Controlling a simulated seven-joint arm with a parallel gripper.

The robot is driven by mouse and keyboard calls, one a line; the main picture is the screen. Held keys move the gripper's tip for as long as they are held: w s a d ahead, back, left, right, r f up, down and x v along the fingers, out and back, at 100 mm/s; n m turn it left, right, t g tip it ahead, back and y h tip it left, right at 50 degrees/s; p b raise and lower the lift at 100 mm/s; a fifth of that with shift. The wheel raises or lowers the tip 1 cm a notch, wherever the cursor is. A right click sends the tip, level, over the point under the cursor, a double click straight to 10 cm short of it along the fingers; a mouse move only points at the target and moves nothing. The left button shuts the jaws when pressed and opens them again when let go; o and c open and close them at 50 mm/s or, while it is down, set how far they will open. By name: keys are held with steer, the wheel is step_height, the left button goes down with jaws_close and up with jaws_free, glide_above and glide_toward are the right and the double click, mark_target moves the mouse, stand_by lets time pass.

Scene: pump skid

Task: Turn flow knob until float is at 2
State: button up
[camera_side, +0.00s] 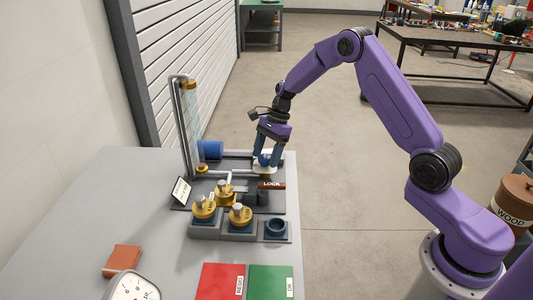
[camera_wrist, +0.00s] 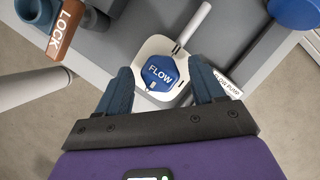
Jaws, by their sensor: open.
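The flow knob (camera_wrist: 159,74) is blue, lettered FLOW, and sits on a white rounded plate (camera_wrist: 158,46) in the wrist view. My gripper (camera_wrist: 164,88) is open, with one dark blue finger on each side of the knob and visible gaps between. In the side view my gripper (camera_side: 267,160) points down over the white plate at the back right of the skid, and its fingers partly hide the knob. The clear flow tube (camera_side: 191,110) stands upright at the skid's left. The float and the scale marks are too small to read.
A brown LOCK tag (camera_side: 271,184) lies close in front of the knob; it also shows in the wrist view (camera_wrist: 65,28). Brass-topped parts (camera_side: 204,207) stand in grey blocks nearer the front. Red (camera_side: 222,281) and green (camera_side: 270,281) mats lie at the table's front.

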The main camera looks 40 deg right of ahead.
steer(key=c, duration=1)
steer(key=shift+c, duration=0.2)
steer(key=shift+n, duration=0.3)
steer(key=n+g, duration=0.1)
steer(key=n, duration=0.2)
steer(key=n+g, duration=0.1)
steer(key=n, duration=0.2)
steer(key=shift+w+g+h, duration=0.2)
steer(key=shift+g+h, duration=0.1)
steer(key=n+h, duration=0.1)
steer(key=n, duration=0.2)
steer(key=n+g+h, duration=0.1)
steer(key=n, duration=0.2)
steer(key=shift+a, duration=0.15)
steer(key=shift+w+n, duration=0.1)
steer(key=shift+n, duration=0.2)
steer(key=o, duration=1)
